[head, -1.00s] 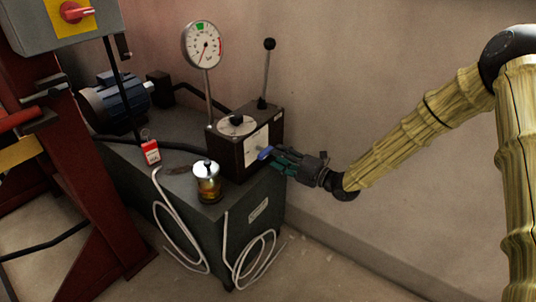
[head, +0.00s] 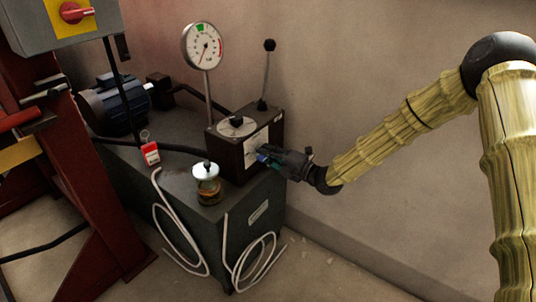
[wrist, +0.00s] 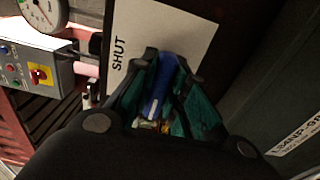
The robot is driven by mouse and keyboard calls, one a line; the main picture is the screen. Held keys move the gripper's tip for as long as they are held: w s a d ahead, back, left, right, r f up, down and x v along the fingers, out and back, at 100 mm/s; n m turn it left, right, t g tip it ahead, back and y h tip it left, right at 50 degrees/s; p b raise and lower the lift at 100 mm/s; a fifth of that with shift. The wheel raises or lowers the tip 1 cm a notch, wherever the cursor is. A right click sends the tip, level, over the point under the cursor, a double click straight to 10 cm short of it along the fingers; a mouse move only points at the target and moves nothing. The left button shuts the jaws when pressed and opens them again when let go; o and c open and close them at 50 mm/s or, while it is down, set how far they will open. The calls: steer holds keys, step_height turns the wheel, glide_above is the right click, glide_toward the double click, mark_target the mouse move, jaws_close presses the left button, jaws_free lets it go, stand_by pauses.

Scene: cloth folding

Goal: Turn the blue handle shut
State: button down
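The blue handle (wrist: 162,85) lies between the two fingers of my gripper (wrist: 168,75) in the wrist view, pointing back toward the palm. The fingers have teal inner pads and stand apart on either side of it; I see no clear grip on it. In the head view my gripper (head: 268,158) is at the front face of the dark valve box (head: 228,158), and the fingers hide most of the handle. A white plate (wrist: 150,35) with the word SHUT is on the box face beside the handle.
The box stands on a grey-green cabinet (head: 190,215) beside a glass jar (head: 207,188) and a red tag (head: 150,153). A gauge (head: 202,46) and a black-knobbed lever (head: 265,75) rise above it. The wall is close behind; white cables hang in front.

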steer(key=shift+m, duration=0.3)
steer(key=m+p, duration=0.1)
steer(key=m, duration=0.2)
steer(key=shift+r+m, duration=0.1)
steer(key=shift+m, duration=0.2)
steer(key=m+p, duration=0.2)
steer(key=m, duration=0.2)
steer(key=shift+m, duration=0.3)
steer(key=m+p, duration=0.1)
steer(key=m, duration=0.3)
steer(key=shift+p, duration=0.4)
steer(key=m+p, duration=0.1)
steer(key=m, duration=0.4)
steer(key=shift+s, duration=0.1)
steer(key=shift+a, duration=0.1)
steer(key=c, duration=1.4)
jaws_free()
steer(key=shift+f, duration=0.2)
